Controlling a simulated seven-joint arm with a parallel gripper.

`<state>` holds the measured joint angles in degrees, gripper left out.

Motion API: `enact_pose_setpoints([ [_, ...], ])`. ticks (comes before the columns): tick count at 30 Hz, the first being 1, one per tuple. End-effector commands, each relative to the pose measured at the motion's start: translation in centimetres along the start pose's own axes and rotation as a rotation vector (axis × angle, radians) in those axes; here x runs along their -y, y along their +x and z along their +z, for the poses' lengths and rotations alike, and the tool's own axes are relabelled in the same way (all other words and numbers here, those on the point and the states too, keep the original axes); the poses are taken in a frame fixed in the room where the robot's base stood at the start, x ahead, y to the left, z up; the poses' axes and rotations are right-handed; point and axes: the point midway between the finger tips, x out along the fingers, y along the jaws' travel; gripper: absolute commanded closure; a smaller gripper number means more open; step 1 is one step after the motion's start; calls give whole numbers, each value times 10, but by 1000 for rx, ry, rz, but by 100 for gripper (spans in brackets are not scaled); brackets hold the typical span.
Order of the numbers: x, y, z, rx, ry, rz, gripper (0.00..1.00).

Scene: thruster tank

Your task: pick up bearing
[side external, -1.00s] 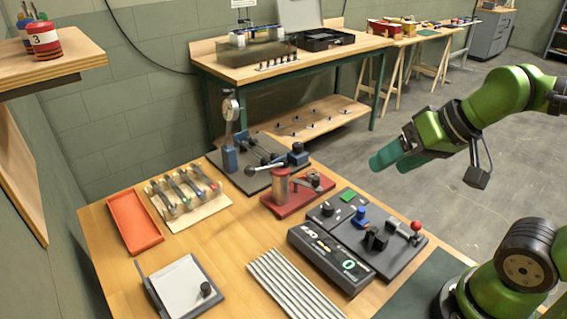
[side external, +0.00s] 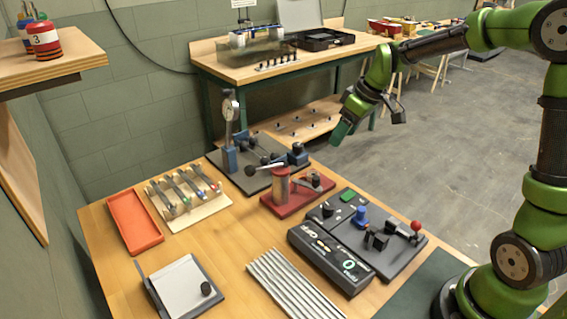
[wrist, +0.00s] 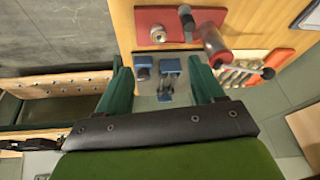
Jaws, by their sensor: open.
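I cannot tell for certain which part is the bearing. One small round part (side external: 313,179) sits on the red base plate (side external: 290,206), beside a red cylinder with a lever. Another round-topped part sits on a blue block (side external: 297,155) on the dark grey fixture plate (side external: 232,172); the block also shows in the wrist view (wrist: 143,66). My gripper (side external: 341,132) is in the air behind and right of that fixture, pointing down. In the wrist view my gripper (wrist: 162,82) is open, its green fingers apart and the blue stands seen between them, with nothing held.
A tall dial gauge (side external: 230,108) stands on the fixture. A control box (side external: 330,258), a red-knobbed panel (side external: 395,255), metal rods (side external: 290,285), an orange tray (side external: 134,222) and a tool rack (side external: 190,197) occupy the wooden table. A second workbench (side external: 235,72) stands behind.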

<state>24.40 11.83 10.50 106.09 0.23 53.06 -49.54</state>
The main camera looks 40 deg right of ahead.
Motion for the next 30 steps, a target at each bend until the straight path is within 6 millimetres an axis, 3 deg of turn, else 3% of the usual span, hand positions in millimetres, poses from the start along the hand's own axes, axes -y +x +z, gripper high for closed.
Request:
enact_pose_setpoints([
  [2,0,-6,-10,-22,-88,7,33],
  [7,0,2,-9,-18,-158,6,33],
  [21,0,95,-10,-17,-158,6,33],
  [30,-1,119,-11,-18,-155,7,33],
])
